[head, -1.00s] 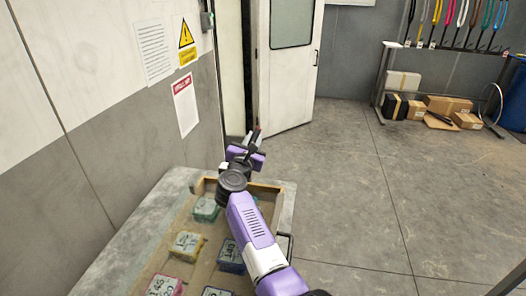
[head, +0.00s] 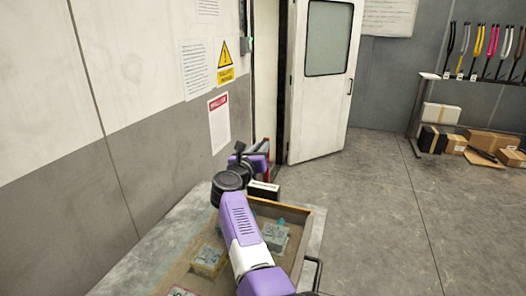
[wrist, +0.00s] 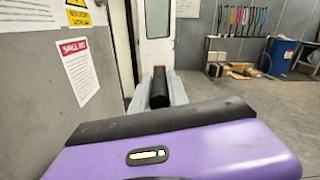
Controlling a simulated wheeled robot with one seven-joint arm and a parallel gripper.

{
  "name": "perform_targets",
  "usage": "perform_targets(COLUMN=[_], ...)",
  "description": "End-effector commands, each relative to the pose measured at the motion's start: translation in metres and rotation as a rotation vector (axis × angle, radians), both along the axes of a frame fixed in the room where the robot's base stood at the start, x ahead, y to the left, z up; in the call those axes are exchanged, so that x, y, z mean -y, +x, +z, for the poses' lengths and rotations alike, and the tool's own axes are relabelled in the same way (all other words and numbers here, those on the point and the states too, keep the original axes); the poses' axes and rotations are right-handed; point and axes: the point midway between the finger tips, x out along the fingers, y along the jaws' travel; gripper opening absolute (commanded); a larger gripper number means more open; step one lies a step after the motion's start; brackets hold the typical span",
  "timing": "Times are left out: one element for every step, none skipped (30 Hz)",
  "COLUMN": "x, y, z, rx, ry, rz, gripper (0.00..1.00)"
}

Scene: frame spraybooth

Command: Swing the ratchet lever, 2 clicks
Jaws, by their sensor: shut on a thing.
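My gripper (head: 266,153) is at the end of my purple and white arm, beyond the far end of the tray table. In the wrist view my gripper's two grey fingers (wrist: 160,90) are shut on a black bar with a red end, which I take to be the ratchet lever (wrist: 160,85). A small red part of it shows beside my gripper in the head view (head: 268,147). The ratchet's body and the lever's pivot are hidden, so its angle cannot be told.
A wooden tray (head: 312,235) with several numbered blocks lies under my arm on the grey table (head: 170,240). A wall with notices (head: 219,122) stands close on the left. A white door (head: 322,80) stands open ahead. The floor (head: 385,220) to the right is clear.

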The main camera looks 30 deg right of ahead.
Motion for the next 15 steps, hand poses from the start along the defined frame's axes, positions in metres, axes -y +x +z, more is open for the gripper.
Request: perform_targets(x=[-0.0047,-0.0048,-0.005,-0.0051,-0.0053,-0.0054,-0.0055,-0.0056,-0.0057,-0.0056,-0.0053,-0.0048,-0.0044,-0.004,-0.0036], y=[0.002,0.002,0.0021,0.0022,0.0022,0.0024,0.0024,0.0025,0.0026,0.0025,0.0024,0.0022,0.0021,0.0019,0.0017], z=[-0.0023,-0.0022,-0.0021,-0.0021,-0.0021,-0.002,-0.0021,-0.0021,-0.002,-0.002,-0.0018,-0.0016,-0.0014,-0.0013,-0.0011], rx=[-0.004,-0.004,-0.004,-0.004,-0.004,-0.004,-0.004,-0.004,-0.003,-0.003,-0.002,-0.002,-0.002,-0.002,-0.001], ry=[0.0,0.001,0.001,0.001,0.001,0.001,0.002,0.002,0.001,0.001,0.001,0.001,0.001,0.001,0.001], rz=[0.009,0.01,0.01,0.01,0.011,0.011,0.012,0.012,0.012,0.012,0.011,0.01,0.01,0.009,0.008], gripper=[0.0,0.0,0.0,0.0,0.0,0.0,0.0,0.22,0.3,0.36,0.41,0.41,0.41,0.41,0.41])
